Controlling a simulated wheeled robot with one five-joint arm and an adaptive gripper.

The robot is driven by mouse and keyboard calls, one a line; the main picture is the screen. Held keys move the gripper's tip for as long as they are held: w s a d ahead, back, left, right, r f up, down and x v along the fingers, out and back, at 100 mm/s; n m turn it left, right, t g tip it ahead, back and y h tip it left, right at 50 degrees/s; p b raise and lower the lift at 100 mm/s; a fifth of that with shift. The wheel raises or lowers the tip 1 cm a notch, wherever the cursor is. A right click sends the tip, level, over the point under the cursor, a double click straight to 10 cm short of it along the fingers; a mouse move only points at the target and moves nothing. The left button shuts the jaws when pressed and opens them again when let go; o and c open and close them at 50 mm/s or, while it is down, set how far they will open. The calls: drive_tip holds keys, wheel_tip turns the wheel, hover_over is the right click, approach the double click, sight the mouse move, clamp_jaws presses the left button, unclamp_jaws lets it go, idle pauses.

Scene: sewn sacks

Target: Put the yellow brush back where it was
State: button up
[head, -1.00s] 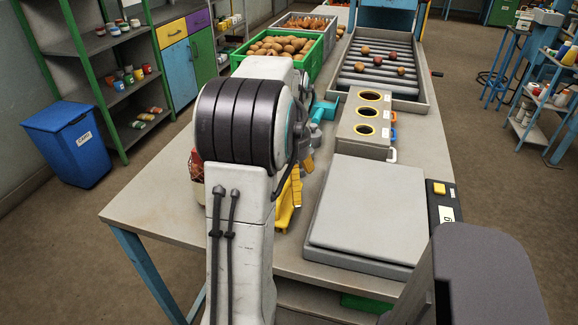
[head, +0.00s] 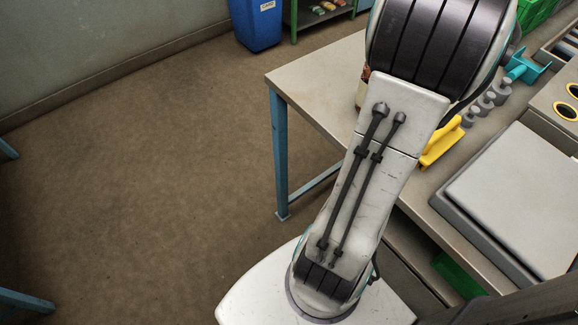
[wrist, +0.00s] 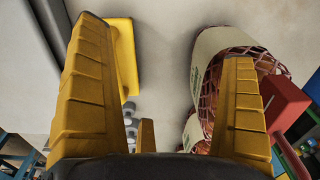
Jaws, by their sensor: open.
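In the wrist view my gripper (wrist: 170,100) is open, with bare table between its two orange fingers. A yellow object (wrist: 124,55) lies on the table partly behind the left finger. It also shows in the head view (head: 440,143), beside my arm near the table's front edge. It may be the brush, but I see no bristles and part is hidden. A filled red mesh sack with a pale label (wrist: 222,45) is partly behind the right finger. In the head view my arm hides the gripper and most of the sack.
Several grey weights (head: 487,101) stand beside the yellow object, with a turquoise scoop (head: 526,68) behind. A grey flat-topped unit (head: 515,190) fills the table's right. A red object (wrist: 287,100) is right of the sack. A blue bin (head: 257,22) stands beyond open floor.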

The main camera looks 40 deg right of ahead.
drive_tip(key=w+a+n, duration=0.5)
drive_tip(key=w+a, duration=0.2)
drive_tip(key=a, duration=0.4)
drive_tip(key=s+a+f+n+t, duration=0.1)
drive_tip(key=a+n, duration=0.4)
drive_tip(key=a, duration=0.6)
drive_tip(key=s+a+f+n+t, duration=0.1)
drive_tip(key=a+f+n+t, duration=0.1)
drive_tip(key=a, duration=0.9)
drive_tip(key=shift+s+f+n+y, duration=0.3)
drive_tip(key=shift+f+n, duration=0.6)
drive_tip(key=shift+n, duration=0.5)
